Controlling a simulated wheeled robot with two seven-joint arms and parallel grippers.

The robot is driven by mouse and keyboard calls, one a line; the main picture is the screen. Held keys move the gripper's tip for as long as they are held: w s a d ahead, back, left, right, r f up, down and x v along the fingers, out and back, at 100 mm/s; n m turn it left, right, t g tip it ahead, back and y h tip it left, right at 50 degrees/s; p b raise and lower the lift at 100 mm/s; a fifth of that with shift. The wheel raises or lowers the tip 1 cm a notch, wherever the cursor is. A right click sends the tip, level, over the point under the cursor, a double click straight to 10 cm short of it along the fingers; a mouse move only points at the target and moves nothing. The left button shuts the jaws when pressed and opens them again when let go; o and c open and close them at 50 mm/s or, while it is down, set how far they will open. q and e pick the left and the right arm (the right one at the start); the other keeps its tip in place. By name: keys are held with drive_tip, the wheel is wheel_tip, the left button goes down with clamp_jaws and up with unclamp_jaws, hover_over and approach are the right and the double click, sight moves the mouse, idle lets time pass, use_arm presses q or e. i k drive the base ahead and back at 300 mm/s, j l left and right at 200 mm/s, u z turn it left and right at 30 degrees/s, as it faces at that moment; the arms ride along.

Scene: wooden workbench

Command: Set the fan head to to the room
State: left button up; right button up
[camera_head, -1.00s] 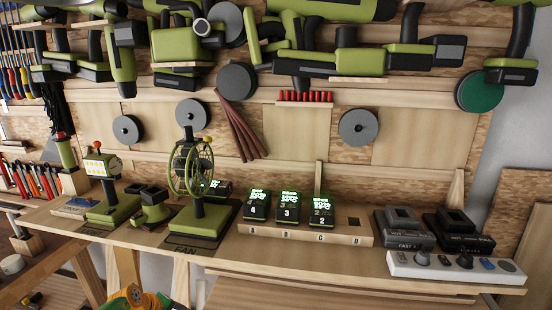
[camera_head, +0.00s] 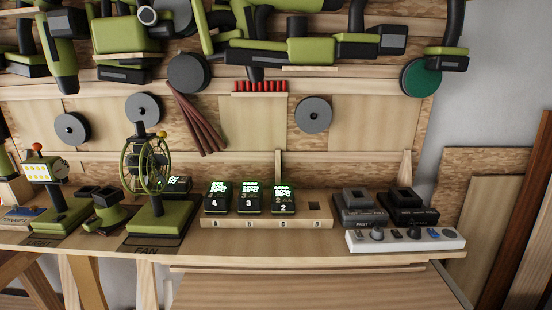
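The green fan (camera_head: 150,170) stands upright on its square green base (camera_head: 160,216) on the bench, at the left of the head view. Its round wire-caged head is seen at a steep angle, turned mostly sideways to me. A yellow-orange knob (camera_head: 162,134) sits at the head's upper right, with a dark piece on top. The label FAN is on the dark mat in front of the base. Neither of my grippers shows in this view.
A green work light (camera_head: 45,172) stands left of the fan. Right of it, several lit batteries (camera_head: 250,198) sit in a lettered wooden rack (camera_head: 318,216). Two black chargers (camera_head: 360,208) and a white power strip (camera_head: 410,242) are farther right. Tools hang above.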

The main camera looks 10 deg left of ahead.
sight(139, 163)
drive_tip(key=u, duration=1.25)
drive_tip(key=i+j+u, duration=0.9)
drive_tip(key=i+j, duration=0.05)
drive_tip(key=i, duration=0.05)
